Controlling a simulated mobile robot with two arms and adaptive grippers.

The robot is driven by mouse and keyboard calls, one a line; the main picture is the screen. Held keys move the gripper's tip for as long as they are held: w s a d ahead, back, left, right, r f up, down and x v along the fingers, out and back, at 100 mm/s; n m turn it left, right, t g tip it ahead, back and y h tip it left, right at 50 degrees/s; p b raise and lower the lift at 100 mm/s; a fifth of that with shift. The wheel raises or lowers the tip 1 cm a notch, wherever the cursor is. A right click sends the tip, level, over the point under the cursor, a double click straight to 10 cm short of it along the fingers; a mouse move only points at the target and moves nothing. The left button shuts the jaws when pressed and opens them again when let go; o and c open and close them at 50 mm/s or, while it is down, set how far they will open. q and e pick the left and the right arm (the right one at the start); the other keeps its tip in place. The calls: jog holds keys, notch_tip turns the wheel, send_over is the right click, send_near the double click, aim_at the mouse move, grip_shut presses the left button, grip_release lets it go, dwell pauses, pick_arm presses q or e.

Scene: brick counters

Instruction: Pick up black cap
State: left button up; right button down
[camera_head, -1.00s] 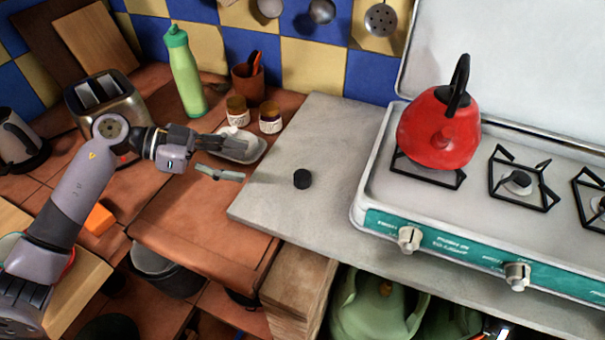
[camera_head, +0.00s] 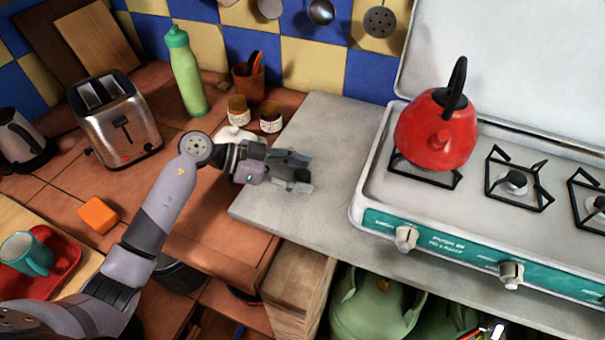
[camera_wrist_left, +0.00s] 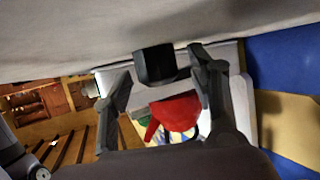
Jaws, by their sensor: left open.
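The black cap (camera_head: 302,175) lies on the grey stone counter section (camera_head: 335,140), left of the stove. My left gripper (camera_head: 300,172) is open at the cap, with one finger on its far side and one on its near side. In the left wrist view the cap (camera_wrist_left: 155,64) shows between the two spread fingers (camera_wrist_left: 160,85), near their tips. I see no clear contact between fingers and cap. Part of the cap is hidden by the gripper in the head view. My right gripper is not in view.
A stove with a red kettle (camera_head: 437,128) stands to the right. Two small jars (camera_head: 270,117), a brown cup (camera_head: 248,84) and a green bottle (camera_head: 187,75) stand behind the gripper. A toaster (camera_head: 115,120) and an orange block (camera_head: 98,215) are left. The stone right of the cap is clear.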

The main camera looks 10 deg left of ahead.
pick_arm(q)
jog(key=shift+c, duration=0.3)
jog(key=c, duration=0.9)
